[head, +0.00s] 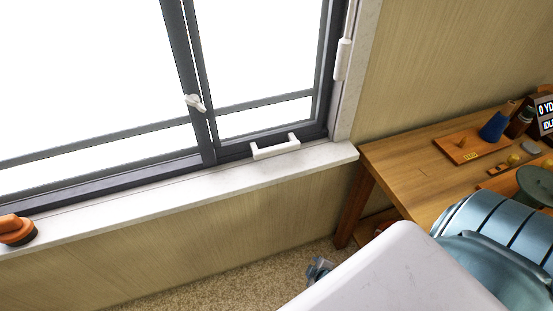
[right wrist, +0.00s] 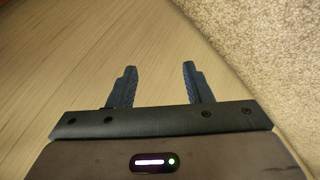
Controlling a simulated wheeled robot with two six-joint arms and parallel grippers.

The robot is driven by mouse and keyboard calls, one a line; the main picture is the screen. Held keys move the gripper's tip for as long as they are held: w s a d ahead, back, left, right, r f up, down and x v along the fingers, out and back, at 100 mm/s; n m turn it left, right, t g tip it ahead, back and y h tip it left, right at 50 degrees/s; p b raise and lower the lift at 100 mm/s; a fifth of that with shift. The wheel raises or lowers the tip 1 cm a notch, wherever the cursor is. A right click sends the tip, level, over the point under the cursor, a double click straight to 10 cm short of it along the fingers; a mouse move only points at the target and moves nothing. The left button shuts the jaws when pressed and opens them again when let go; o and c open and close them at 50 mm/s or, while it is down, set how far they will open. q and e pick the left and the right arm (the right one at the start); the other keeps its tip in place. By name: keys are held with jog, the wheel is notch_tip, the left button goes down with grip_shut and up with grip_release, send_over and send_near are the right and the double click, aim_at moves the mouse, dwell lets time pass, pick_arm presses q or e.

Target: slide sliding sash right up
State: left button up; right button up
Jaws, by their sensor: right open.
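The right sliding sash (head: 264,121) is a dark-framed pane in the window, seen in the head view. A white bar handle (head: 275,147) is on its bottom rail, just above the sill. A small white latch (head: 194,103) sits on the upright where the panes meet. My right gripper (right wrist: 158,84) is open and empty in the right wrist view, facing the wood-grained wall beside the carpet. In the head view a small blue-grey part low near the wall, well below the handle, appears to be this gripper. My left gripper is not in view.
A pale sill (head: 190,189) runs under the window, with an orange object (head: 16,230) at its left end. A wooden table (head: 420,171) with several small items stands at the right, close to the sill's end. Carpet (head: 215,285) lies below.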

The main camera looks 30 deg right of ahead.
jog(key=w+r+n+t+b, duration=0.2)
jog(key=w+r+t+b, duration=0.1)
jog(key=w+r, duration=0.4)
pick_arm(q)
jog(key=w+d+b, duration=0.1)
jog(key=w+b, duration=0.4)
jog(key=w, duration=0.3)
pick_arm(e)
jog(key=n+t+h, duration=0.2)
jog(key=n+t, duration=0.5)
send_near(278, 152)
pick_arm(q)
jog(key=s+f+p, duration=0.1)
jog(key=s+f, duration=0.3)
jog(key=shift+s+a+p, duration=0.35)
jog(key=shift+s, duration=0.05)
pick_arm(e)
jog(key=shift+t, duration=0.3)
jog(key=x, duration=0.8)
jog(key=shift+w+d+f, duration=0.15)
jog(key=shift+w+f, duration=0.2)
grip_shut()
